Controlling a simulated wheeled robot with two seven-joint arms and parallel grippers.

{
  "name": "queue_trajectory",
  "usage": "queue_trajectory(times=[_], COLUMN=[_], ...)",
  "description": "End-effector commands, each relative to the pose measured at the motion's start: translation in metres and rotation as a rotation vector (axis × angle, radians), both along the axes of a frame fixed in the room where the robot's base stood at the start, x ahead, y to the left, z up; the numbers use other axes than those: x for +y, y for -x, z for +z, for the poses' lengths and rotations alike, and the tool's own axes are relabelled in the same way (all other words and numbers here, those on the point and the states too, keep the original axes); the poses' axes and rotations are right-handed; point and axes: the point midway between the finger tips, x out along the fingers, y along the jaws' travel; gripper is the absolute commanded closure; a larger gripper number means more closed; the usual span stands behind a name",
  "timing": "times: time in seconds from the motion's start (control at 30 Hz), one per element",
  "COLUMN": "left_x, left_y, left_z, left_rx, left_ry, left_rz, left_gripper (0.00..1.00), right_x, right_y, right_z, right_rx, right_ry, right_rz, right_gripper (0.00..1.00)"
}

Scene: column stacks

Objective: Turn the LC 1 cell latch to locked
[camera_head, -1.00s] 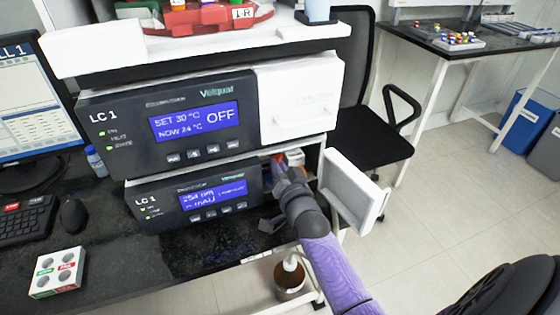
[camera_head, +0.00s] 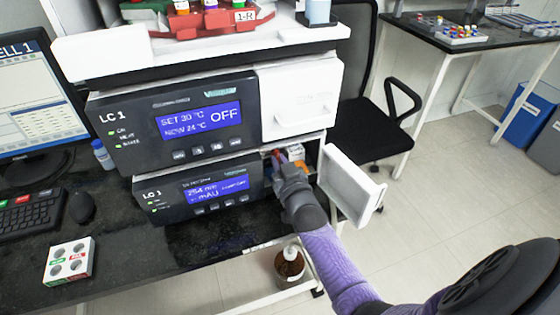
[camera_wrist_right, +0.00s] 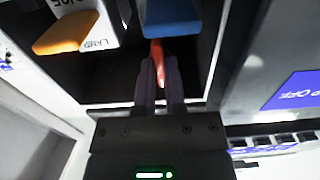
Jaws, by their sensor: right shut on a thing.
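The lower LC 1 unit (camera_head: 150,207) has an open bay (camera_head: 310,158) at its right end, with its white door (camera_head: 349,190) swung out to the right. My right gripper (camera_head: 281,164) reaches into this bay. In the right wrist view, my right gripper (camera_wrist_right: 160,66) is shut on a narrow red lever (camera_wrist_right: 158,55), which appears to be the cell latch. The lever sits beneath a blue part (camera_wrist_right: 171,18). Its far end and any lock marking are hidden. My left gripper is not in view.
A white box with an orange tab (camera_wrist_right: 62,34) is beside the lever in the bay. The upper LC 1 unit (camera_head: 120,105) sits directly above, reading OFF. A brown bottle (camera_head: 289,263) stands below. A white vial rack (camera_head: 70,262) is at the left.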

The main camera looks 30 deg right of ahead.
Motion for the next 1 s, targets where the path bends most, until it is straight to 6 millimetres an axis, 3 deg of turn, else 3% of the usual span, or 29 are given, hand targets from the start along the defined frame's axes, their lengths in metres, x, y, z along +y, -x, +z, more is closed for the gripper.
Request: queue_trajectory(times=[0.4,0.43,0.6,0.87,1.0], left_x=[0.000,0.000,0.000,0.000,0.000], left_y=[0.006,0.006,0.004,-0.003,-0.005], left_z=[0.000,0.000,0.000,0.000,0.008], left_rx=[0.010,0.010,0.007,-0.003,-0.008], left_ry=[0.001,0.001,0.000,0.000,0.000], left_rz=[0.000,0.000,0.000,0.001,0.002], left_gripper=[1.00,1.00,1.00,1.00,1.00], right_x=[0.000,0.000,0.000,0.000,0.004], right_y=[0.000,0.000,0.000,0.001,0.015], right_z=[-0.002,-0.002,-0.001,0.000,0.002], right_rx=[0.007,0.007,0.005,0.002,0.003], right_ry=[0.007,0.007,0.006,0.006,0.004], right_rz=[0.000,0.000,0.000,0.000,0.000], right_gripper=[1.00,0.85,0.51,0.51,0.51])
